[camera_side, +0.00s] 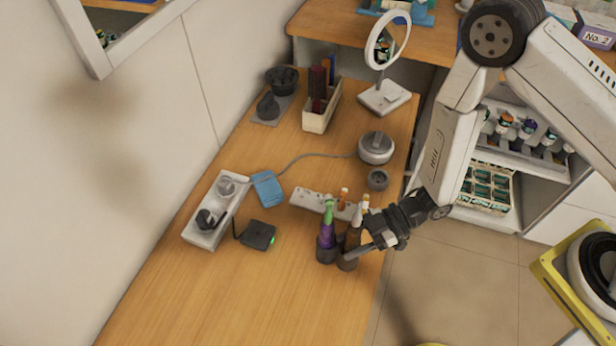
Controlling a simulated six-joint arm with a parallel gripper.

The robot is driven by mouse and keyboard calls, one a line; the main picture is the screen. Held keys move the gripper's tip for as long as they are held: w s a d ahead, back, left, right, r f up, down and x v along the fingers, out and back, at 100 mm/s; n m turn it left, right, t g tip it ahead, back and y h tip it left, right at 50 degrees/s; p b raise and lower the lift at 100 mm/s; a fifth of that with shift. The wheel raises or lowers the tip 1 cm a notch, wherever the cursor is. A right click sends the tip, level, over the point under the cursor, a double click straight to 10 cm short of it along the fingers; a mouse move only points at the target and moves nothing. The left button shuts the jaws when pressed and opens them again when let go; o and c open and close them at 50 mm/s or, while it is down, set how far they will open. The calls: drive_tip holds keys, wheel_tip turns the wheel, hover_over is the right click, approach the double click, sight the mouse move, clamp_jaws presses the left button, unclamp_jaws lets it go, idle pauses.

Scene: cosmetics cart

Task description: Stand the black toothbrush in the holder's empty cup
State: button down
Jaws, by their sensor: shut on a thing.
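The toothbrush holder (326,252) stands near the right edge of the wooden counter, with dark round cups side by side. A purple and green brush (327,226) stands in its left cup. My gripper (364,247) comes in from the right and is shut at the holder's right cup (347,263). A dark, brownish brush with a pale head, seemingly the black toothbrush (353,238), stands roughly upright at the jaws above this cup. The jaws partly hide its lower end, so I cannot tell whether it is inside the cup.
A pale strip (306,200) with an orange-topped item lies just behind the holder. A black box (257,235), a blue pad (267,187) and a white power strip (228,208) lie left. A grey round device (376,148) and mirror (385,95) stand behind. The front counter is clear.

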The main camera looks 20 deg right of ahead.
drive_tip(key=shift+f, duration=0.1)
drive_tip(key=shift+c, duration=1)
unclamp_jaws()
drive_tip(key=shift+d, duration=0.1)
drive_tip(key=v, duration=0.7)
drive_tip(key=shift+d, duration=0.3)
